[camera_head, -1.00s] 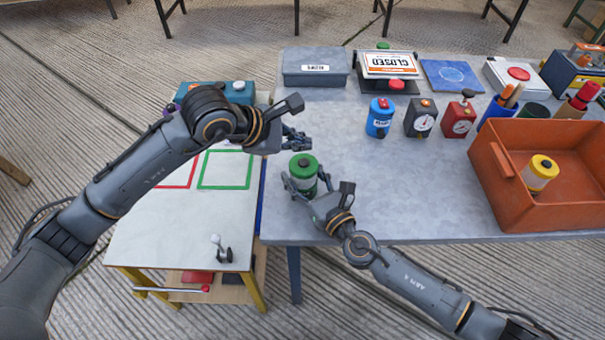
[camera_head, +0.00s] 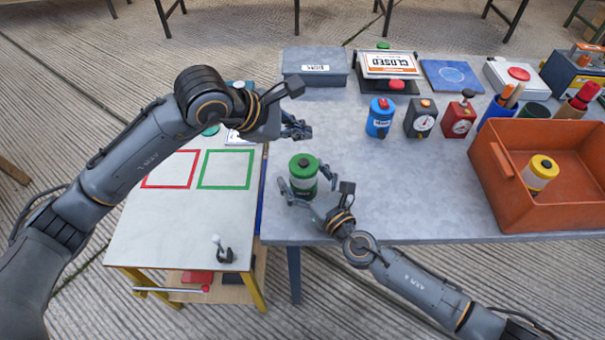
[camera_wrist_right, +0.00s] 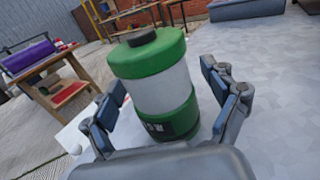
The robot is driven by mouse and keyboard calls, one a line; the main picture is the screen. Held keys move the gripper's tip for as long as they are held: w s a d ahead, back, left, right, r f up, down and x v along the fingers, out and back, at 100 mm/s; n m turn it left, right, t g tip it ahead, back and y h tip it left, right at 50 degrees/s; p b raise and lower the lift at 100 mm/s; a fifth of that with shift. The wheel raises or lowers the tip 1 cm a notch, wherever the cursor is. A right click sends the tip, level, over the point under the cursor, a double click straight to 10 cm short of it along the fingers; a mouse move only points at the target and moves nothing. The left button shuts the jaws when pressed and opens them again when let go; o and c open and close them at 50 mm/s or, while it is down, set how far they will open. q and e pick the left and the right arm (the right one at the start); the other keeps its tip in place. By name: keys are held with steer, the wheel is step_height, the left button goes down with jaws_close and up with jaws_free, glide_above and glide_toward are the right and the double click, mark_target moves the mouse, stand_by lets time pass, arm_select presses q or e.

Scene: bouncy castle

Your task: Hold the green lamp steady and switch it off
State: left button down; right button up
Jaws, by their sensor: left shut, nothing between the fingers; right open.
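The green lamp (camera_head: 304,174) stands upright near the left edge of the grey table, with a green top, a pale middle and a dark button on top. In the right wrist view the green lamp (camera_wrist_right: 155,80) stands between the fingers of my right gripper. My right gripper (camera_head: 303,192) is open around the lamp, with a gap visible on the right side. My left gripper (camera_head: 305,130) is shut and empty, above the table and beyond the lamp. The lamp's lower front is partly hidden by my right gripper in the head view.
An orange crate (camera_head: 495,195) holds a yellow lamp (camera_head: 541,172). A white side table (camera_head: 180,225) is at left. The grey table's middle is clear.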

steer(key=v, duration=1.2)
arm_select(q)
steer(key=shift+f, duration=0.1)
arm_select(e)
steer(key=shift+s, duration=0.1)
